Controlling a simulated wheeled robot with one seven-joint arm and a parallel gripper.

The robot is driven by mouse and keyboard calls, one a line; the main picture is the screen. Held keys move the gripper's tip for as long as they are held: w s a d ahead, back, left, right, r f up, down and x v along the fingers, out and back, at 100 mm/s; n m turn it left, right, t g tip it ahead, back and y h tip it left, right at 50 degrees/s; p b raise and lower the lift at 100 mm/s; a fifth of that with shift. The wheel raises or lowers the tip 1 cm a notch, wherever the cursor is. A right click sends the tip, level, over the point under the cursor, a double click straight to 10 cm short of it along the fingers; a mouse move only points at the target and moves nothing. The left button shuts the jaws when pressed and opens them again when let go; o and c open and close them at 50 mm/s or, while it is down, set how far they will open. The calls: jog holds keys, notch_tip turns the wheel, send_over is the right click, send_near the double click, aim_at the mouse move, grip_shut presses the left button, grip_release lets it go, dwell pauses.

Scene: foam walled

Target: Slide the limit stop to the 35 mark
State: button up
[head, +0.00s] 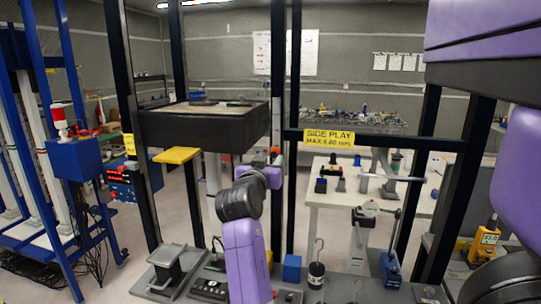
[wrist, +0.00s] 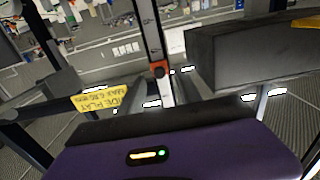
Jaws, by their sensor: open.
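The limit stop (wrist: 158,70) is a small orange-red block with a dark round knob, on an upright pale scale strip (wrist: 152,35) in the wrist view. Small dark ticks show on the strip, but I cannot read its numbers or which mark the stop is at. In the head view the stop (head: 275,150) is a small orange spot on the dark post, just above my purple wrist. My gripper (wrist: 160,82) is open, with one grey finger on each side of the strip near the stop. I cannot tell whether either finger touches it.
A dark frame with a yellow "SIDE PLAY" sign (head: 343,138) stands right of the post. A thick black-sided platform (head: 205,130) is to its left, close to my gripper in the wrist view. A white table (head: 390,195) with tools stands behind; weights and blocks stand in front.

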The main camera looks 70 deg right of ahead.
aim_at(275, 153)
jog(key=shift+d+p, duration=0.3)
jog(key=shift+d, duration=1.15)
grip_shut()
dwell(0.3)
